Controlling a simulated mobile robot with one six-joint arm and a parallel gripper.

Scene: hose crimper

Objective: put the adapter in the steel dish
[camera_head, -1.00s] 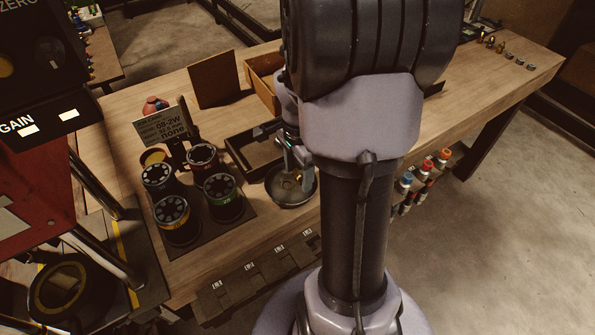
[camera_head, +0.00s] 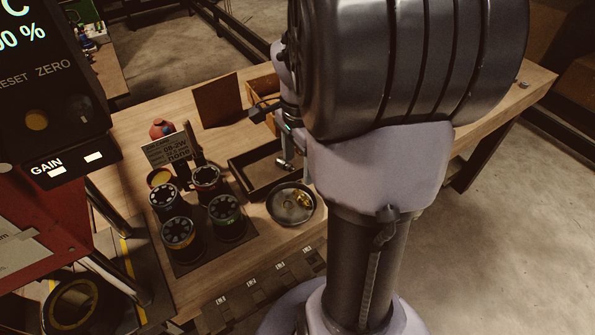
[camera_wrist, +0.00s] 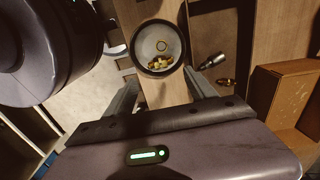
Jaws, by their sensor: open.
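The steel dish (camera_head: 272,213) is a round, shallow bowl near the front edge of the bench. Brass pieces (camera_head: 303,199) lie inside it at its right side; which one is the adapter I cannot tell. In the wrist view the dish (camera_wrist: 142,48) holds a cluster of brass fittings (camera_wrist: 160,63) and a thin ring (camera_wrist: 161,45). My gripper (camera_wrist: 161,76) is open and empty, its fingers apart and clear of the dish. In the head view my gripper (camera_head: 286,160) is partly hidden by my arm, just behind the dish over the tray.
A dark tray (camera_head: 236,170) adjoins the dish. In the wrist view a dark metal fitting (camera_wrist: 212,62) and a brass piece (camera_wrist: 226,82) lie beside the dish. Several round dies (camera_head: 178,232) stand left, by a sign (camera_head: 168,150). A wooden box (camera_head: 262,90) stands behind.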

